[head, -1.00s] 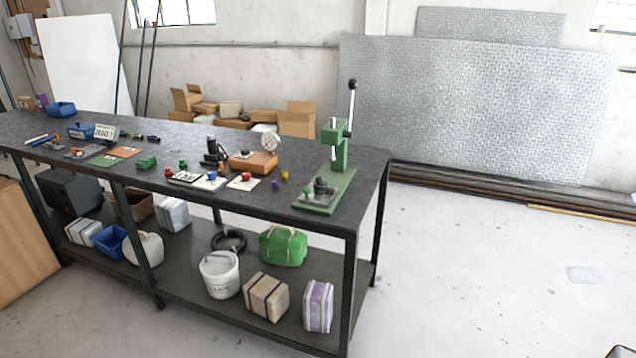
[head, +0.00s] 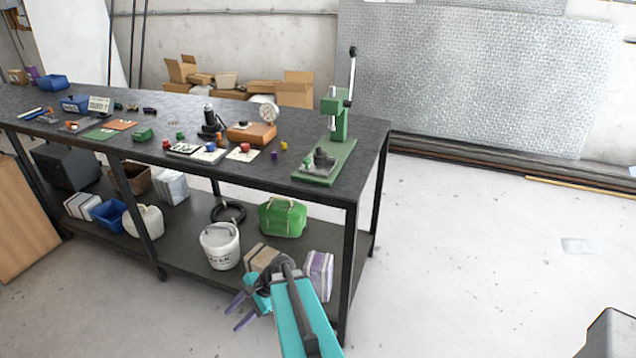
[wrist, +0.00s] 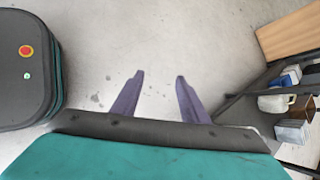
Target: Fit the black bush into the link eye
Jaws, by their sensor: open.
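My gripper (head: 236,316) is open and empty in front of the bench's lower shelf, below the bench top. In the wrist view its two purple fingers (wrist: 160,77) are apart, with only floor between them. The green arbor press (head: 338,120) stands at the bench's right end, its lever up. A dark grey part (head: 322,158) sits on its green base; I cannot tell whether this is the link. Several small dark pieces (head: 149,110) lie farther left on the bench. I cannot tell which, if any, is the black bush. The link eye cannot be made out.
The dark bench (head: 180,165) carries blue bins (head: 54,82), an orange block (head: 251,132) and small coloured parts on cards. Its shelf holds a white bucket (head: 220,245), a green bag (head: 283,217) and striped packs. The floor (head: 470,250) to the right is mostly clear.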

